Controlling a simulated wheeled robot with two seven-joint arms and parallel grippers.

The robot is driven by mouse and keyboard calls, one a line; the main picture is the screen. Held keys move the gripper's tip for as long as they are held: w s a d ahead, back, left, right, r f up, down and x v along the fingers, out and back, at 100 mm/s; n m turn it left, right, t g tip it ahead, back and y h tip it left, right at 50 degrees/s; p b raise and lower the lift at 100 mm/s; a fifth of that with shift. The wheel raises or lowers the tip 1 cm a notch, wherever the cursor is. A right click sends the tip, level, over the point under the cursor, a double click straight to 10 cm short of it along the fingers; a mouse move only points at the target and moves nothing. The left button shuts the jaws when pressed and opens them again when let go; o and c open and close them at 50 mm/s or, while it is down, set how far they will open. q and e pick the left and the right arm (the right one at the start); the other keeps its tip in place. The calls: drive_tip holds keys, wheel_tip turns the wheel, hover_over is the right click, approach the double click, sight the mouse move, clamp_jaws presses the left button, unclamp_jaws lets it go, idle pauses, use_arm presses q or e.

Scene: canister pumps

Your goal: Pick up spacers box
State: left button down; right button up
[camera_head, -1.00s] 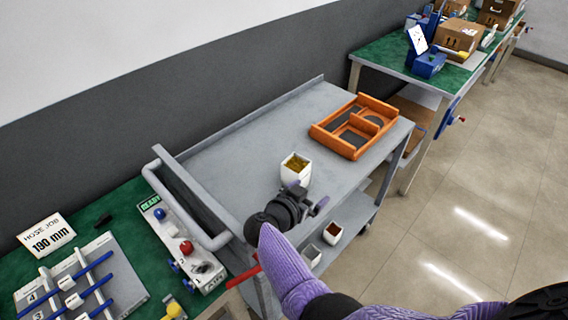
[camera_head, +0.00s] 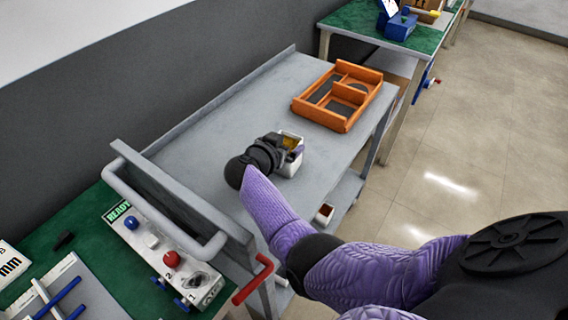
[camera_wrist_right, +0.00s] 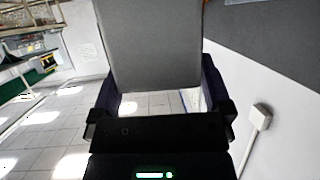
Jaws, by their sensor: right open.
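A small white open-topped box (camera_head: 290,165) with yellowish contents stands on the grey cart top; I cannot read any label on it. My right gripper (camera_head: 285,150) is open at this box, with its fingers beside the box walls and covering part of it. In the right wrist view, a grey flat face (camera_wrist_right: 150,45), probably the box's wall, fills the space between the spread purple fingers (camera_wrist_right: 160,95). I cannot tell whether the fingers touch it. My left gripper is not in view.
An orange divided tray (camera_head: 338,95) lies farther back on the cart (camera_head: 225,120). Another small white box (camera_head: 324,213) with dark contents stands on the lower shelf. A control panel (camera_head: 165,255) with buttons sits at the left, beside the cart's handle (camera_head: 165,210). The cart's left top is clear.

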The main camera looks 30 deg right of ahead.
drive_tip(key=shift+w+d+f, duration=0.25)
drive_tip(key=shift+d+f, duration=0.15)
drive_tip(key=shift+d, duration=0.1)
drive_tip(key=shift+r, duration=0.25)
drive_tip(key=c, duration=1.2)
